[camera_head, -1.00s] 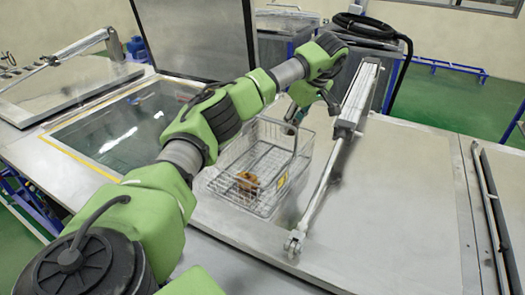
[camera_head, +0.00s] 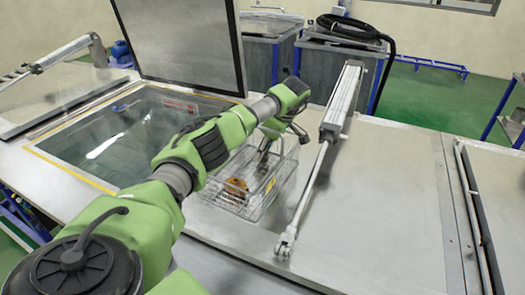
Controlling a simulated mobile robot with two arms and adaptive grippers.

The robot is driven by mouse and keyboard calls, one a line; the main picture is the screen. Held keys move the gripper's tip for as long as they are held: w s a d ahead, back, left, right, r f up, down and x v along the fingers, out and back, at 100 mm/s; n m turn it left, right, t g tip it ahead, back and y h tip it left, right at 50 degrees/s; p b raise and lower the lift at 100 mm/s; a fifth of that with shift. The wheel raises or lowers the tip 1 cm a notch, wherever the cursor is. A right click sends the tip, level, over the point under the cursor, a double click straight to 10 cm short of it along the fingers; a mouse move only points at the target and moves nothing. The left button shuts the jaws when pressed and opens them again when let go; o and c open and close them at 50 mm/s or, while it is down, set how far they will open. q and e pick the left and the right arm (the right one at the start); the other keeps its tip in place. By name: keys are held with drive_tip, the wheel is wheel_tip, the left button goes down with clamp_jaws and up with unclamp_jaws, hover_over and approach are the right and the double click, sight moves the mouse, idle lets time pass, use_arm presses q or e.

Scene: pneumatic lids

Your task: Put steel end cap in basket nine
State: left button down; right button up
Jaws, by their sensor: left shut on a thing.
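The wire basket (camera_head: 258,203) stands on the metal worktop, with a yellow label on its right side; I cannot read the number. A brown-orange part (camera_head: 235,187) lies inside it. My left gripper (camera_head: 265,153) points down over the back part of the basket, below the handle's height. It is shut on a small grey piece, which looks like the steel end cap; the fingers mostly hide it. My right gripper is not in view.
A pneumatic strut (camera_head: 330,140) slants across the lid (camera_head: 390,200) just right of the basket. An open tank (camera_head: 125,135) with its lid raised lies to the left. A black hose (camera_head: 350,28) lies on a bench behind.

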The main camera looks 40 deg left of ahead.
use_arm(q)
drive_tip(key=shift+f, duration=0.3)
drive_tip(key=c, duration=1.8)
unclamp_jaws()
drive_tip(key=shift+f, duration=0.1)
drive_tip(key=shift+o, duration=1.1)
